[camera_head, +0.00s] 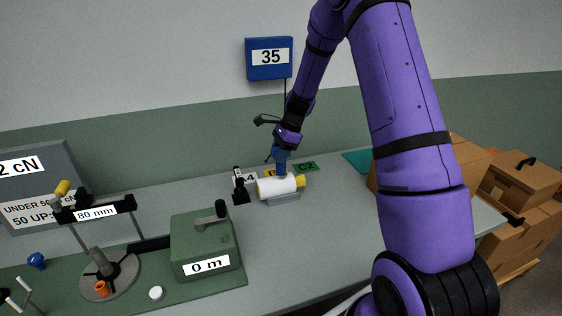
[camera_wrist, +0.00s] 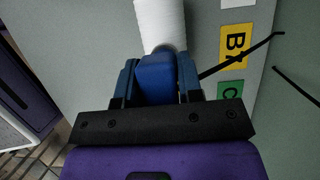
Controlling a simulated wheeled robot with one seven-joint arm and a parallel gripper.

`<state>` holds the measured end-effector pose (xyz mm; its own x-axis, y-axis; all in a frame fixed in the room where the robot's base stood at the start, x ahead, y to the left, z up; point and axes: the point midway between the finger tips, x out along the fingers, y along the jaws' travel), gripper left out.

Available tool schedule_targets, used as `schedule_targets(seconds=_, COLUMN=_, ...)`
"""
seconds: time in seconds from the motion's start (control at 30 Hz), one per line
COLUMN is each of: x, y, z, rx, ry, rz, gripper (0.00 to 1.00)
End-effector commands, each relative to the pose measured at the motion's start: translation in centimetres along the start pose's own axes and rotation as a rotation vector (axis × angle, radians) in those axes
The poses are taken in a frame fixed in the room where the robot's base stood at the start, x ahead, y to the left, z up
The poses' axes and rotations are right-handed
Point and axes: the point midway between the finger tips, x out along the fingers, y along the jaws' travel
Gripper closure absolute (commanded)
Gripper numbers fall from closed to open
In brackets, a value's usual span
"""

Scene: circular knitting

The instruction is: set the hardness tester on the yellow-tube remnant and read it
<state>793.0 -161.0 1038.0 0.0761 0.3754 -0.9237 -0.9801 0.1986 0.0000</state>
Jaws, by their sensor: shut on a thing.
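My gripper (camera_head: 283,146) is shut on the blue hardness tester (camera_head: 281,165) and points down at the yellow-tube remnant. In the wrist view the blue tester (camera_wrist: 157,78) sits between both fingers, its lower end against or just above the white yarn. The remnant is a white roll (camera_head: 272,188) on a yellow tube (camera_head: 300,181), lying on its side on a grey cradle (camera_head: 284,197). The white roll also shows in the wrist view (camera_wrist: 160,22). Whether the tester touches the yarn is hard to tell. The blue wall display (camera_head: 269,58) reads 35.
A black stand (camera_head: 240,190) is left of the remnant. Yellow and green letter cards (camera_head: 306,167) lie behind it. The green box marked 0 m (camera_head: 206,245) and an 80 mm frame (camera_head: 95,213) stand at front left. Cardboard boxes (camera_head: 525,180) are at right. The table middle is clear.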

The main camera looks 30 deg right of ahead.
Motion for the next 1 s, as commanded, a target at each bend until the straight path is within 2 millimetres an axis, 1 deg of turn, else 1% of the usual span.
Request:
schedule_targets(seconds=0.7, x=-5.6, y=0.0, z=2.3, rx=-0.002, ry=0.000, rz=-0.002, gripper=0.93)
schedule_targets(seconds=0.83, x=-6.2, y=-0.1, z=2.6, rx=-0.001, ry=0.001, rz=-0.002, gripper=0.93)
schedule_targets(seconds=1.0, x=-6.4, y=0.0, z=2.6, rx=0.000, ry=0.000, rz=-0.001, gripper=0.93)
